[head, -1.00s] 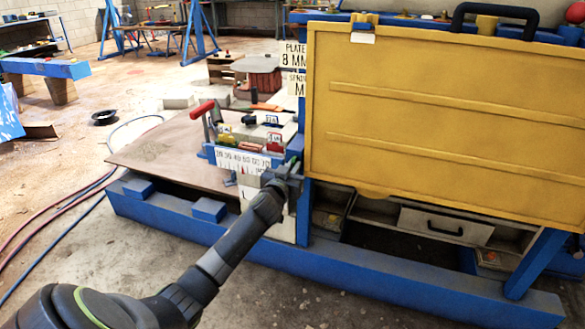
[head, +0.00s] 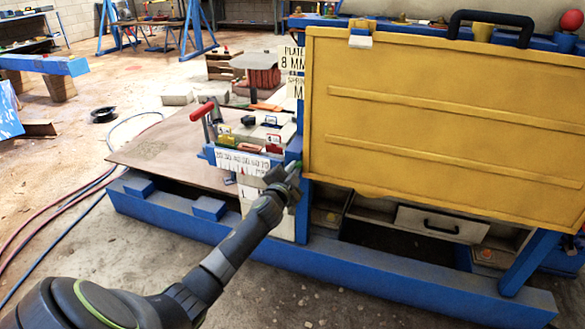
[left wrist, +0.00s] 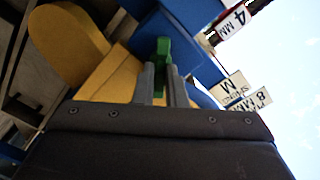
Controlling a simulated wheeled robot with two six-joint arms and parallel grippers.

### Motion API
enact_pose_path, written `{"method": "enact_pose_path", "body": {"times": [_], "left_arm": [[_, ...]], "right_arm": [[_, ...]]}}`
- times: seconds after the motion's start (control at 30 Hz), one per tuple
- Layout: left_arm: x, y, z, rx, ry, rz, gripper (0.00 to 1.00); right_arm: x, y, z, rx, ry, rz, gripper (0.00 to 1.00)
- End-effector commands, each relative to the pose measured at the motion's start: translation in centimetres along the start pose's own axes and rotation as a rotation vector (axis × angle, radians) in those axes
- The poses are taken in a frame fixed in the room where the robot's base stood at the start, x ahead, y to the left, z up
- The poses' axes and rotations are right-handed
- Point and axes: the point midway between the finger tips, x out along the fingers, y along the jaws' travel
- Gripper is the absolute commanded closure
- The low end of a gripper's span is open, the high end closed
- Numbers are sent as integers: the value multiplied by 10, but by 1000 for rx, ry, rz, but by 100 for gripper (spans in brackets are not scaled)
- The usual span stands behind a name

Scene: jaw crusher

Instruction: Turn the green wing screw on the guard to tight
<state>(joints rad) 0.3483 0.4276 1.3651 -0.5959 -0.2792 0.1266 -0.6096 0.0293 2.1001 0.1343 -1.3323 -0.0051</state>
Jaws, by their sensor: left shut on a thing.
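The green wing screw (left wrist: 162,51) shows in the left wrist view, standing up between the tips of my gripper's two grey fingers. In the head view only a small green bit of the wing screw (head: 298,164) shows beside the blue post, with the gripper mostly covering it. My left gripper (head: 290,174) is shut on the wing screw; its fingers show in the left wrist view (left wrist: 162,72). The yellow guard (head: 440,105) is a large ribbed panel just right of the gripper. My right gripper is not in view.
Left of the gripper stands a small shelf with a numbered scale (head: 243,161) and a red-handled lever (head: 202,110). A blue base beam (head: 330,268) runs along the front. A drawer with a black handle (head: 441,224) is below the guard. The floor in front is clear.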

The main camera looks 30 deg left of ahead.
Motion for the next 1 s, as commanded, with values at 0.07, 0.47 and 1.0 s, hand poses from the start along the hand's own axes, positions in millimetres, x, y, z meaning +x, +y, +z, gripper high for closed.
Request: {"method": "enact_pose_path", "body": {"times": [0.07,0.47,1.0], "left_arm": [[0,1,0,73,-2,3,100],[0,3,1,433,-2,3,100],[-1,6,3,682,-2,3,100]], "right_arm": [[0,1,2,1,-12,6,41],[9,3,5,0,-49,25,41],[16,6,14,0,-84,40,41]]}}
